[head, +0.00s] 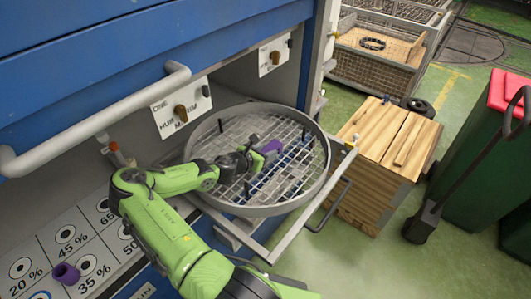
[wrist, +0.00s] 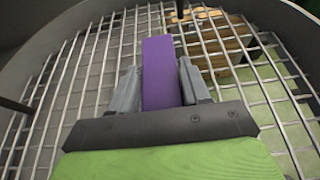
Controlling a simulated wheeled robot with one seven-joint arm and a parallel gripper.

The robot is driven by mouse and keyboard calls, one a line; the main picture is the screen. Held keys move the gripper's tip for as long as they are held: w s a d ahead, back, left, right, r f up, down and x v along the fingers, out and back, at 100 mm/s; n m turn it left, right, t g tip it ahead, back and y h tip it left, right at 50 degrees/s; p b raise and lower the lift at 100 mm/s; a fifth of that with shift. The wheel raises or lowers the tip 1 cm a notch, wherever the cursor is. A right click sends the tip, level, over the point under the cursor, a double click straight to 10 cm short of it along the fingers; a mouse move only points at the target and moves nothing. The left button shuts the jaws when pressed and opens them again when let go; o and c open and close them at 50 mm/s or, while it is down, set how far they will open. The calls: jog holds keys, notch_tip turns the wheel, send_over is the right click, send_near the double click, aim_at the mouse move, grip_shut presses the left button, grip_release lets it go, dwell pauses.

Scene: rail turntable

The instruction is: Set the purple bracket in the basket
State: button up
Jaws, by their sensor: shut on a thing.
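The purple bracket (head: 271,146) is between the jaws of my gripper (head: 255,155), which is shut on it. In the wrist view the bracket (wrist: 160,68) is a flat purple strip between the two grey fingers, pointing away from my wrist. My gripper is inside the outline of the round wire basket (head: 322,180), over its mesh floor. The basket has a grey rim, a wire grid and several dark upright pegs. I cannot tell whether the bracket touches the mesh. Its underside is hidden.
A second purple piece (head: 66,273) sits on the panel with percentage labels at lower left. A blue machine housing (head: 90,70) with a pipe handle overhangs the basket's left. A wooden crate (head: 385,150) stands to its right, and a green bin (head: 490,150) beyond that.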

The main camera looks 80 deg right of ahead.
jog(key=o, duration=1.3)
jog(key=shift+r, duration=0.15)
jog(key=p+v, duration=0.1)
jog(key=v, duration=1.1)
